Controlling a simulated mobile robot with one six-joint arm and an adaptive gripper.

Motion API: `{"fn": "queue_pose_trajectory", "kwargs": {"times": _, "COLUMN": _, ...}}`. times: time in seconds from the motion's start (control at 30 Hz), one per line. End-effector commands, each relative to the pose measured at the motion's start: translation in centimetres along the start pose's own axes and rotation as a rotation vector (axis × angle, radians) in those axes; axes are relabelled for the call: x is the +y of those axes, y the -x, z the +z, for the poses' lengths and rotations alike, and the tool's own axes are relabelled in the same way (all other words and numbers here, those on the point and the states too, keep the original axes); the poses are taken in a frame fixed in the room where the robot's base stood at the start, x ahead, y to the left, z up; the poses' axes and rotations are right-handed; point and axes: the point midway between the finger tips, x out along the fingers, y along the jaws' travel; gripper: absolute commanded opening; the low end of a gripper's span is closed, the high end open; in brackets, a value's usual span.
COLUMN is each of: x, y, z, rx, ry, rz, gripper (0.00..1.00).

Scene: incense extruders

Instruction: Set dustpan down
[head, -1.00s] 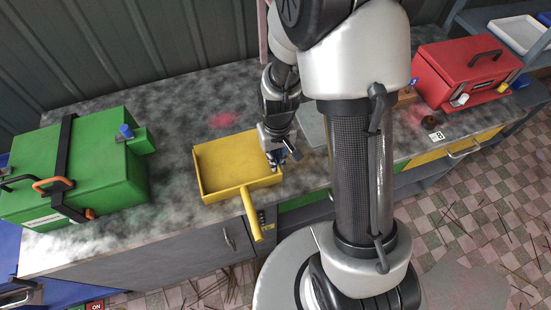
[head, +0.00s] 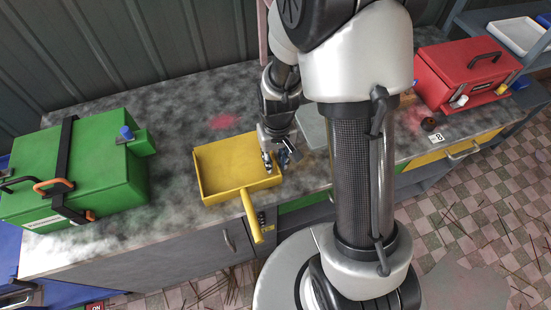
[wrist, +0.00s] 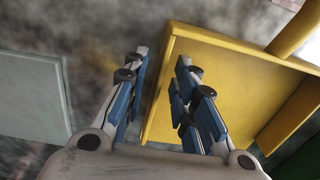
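The yellow dustpan (head: 222,163) lies flat on the mottled grey counter (head: 175,185). Its handle (head: 252,216) points toward the front and sticks out past the counter edge. My gripper (head: 276,160) is at the dustpan's right side wall. In the wrist view, the blue-padded fingers of my gripper (wrist: 158,88) are spread apart. The dustpan's side wall (wrist: 157,95) runs between them, with a gap visible on both sides. One finger is over the inside of the pan, the other outside it. The gripper holds nothing.
A green case (head: 75,175) stands on the counter at the left. A red case (head: 462,75) stands at the right. A flat grey plate (head: 313,127) lies just right of my gripper. The counter behind the dustpan is clear, apart from a pink stain.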

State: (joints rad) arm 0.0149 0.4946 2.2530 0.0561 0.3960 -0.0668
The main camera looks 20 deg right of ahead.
Motion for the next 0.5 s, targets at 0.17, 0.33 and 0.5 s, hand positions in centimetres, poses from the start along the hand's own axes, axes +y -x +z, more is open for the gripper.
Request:
{"fn": "queue_pose_trajectory", "kwargs": {"times": 0.17, "x": 0.0, "y": 4.0, "z": -0.2, "rx": 0.006, "ry": -0.001, "rz": 0.0, "gripper": 0.25}}
{"fn": "queue_pose_trajectory", "kwargs": {"times": 0.33, "x": 0.0, "y": 7.7, "z": -0.2, "rx": 0.007, "ry": -0.001, "rz": 0.0, "gripper": 0.25}}
{"fn": "queue_pose_trajectory", "kwargs": {"times": 0.5, "x": 0.0, "y": 10.3, "z": -0.1, "rx": 0.005, "ry": 0.0, "rz": 0.0, "gripper": 0.25}}
